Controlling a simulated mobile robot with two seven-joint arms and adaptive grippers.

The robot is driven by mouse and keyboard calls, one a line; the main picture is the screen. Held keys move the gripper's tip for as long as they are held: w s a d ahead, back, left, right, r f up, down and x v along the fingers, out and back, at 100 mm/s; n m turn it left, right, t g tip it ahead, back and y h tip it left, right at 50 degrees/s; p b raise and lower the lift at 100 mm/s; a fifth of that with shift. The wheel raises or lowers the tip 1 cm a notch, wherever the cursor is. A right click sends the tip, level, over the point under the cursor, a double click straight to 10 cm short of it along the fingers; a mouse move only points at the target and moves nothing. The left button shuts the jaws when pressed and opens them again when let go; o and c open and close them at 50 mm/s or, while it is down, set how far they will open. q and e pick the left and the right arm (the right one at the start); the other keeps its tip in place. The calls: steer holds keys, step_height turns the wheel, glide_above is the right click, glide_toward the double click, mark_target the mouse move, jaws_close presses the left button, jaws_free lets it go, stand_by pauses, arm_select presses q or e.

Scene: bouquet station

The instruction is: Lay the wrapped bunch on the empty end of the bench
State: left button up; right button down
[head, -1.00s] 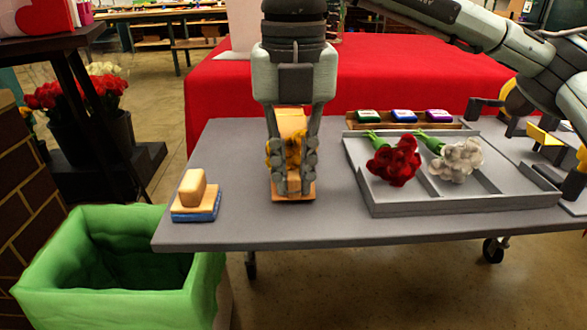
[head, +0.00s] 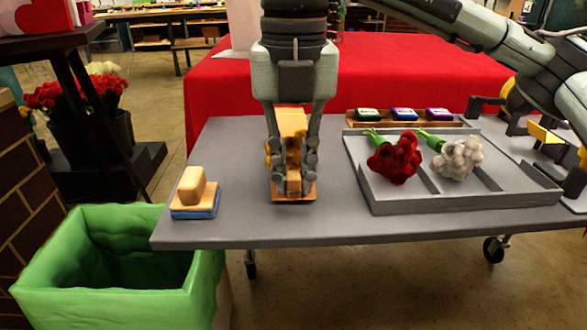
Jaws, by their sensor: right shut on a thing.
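My right gripper (head: 292,185) hangs straight down over the middle of the grey bench (head: 235,205). Its dark fingers are shut on the wrapped bunch (head: 292,122), which shows as an orange-tan wrap with yellow between the fingers. The fingers hide much of it. Its tan lower edge is at or just above the bench top; I cannot tell whether it touches. The bare bench top lies on both sides of it, between a wooden block and a tray. My left gripper is not in view.
A wooden block on a blue base (head: 195,195) sits at the bench's left end. A grey divided tray (head: 440,205) at right holds a red bunch (head: 395,162) and a white bunch (head: 458,158). Coloured pads (head: 403,114) sit behind. A green bin (head: 110,300) stands at lower left.

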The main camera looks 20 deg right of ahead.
steer(key=shift+f+b, duration=0.25)
steer(key=shift+b, duration=0.1)
stand_by(0.3)
steer(key=c, duration=1.4)
jaws_free()
steer(key=shift+c, duration=0.2)
steer(key=shift+o, duration=0.5)
steer(key=o, duration=0.3)
steer(key=shift+r+p, duration=2.2)
steer(key=shift+r, duration=1.35)
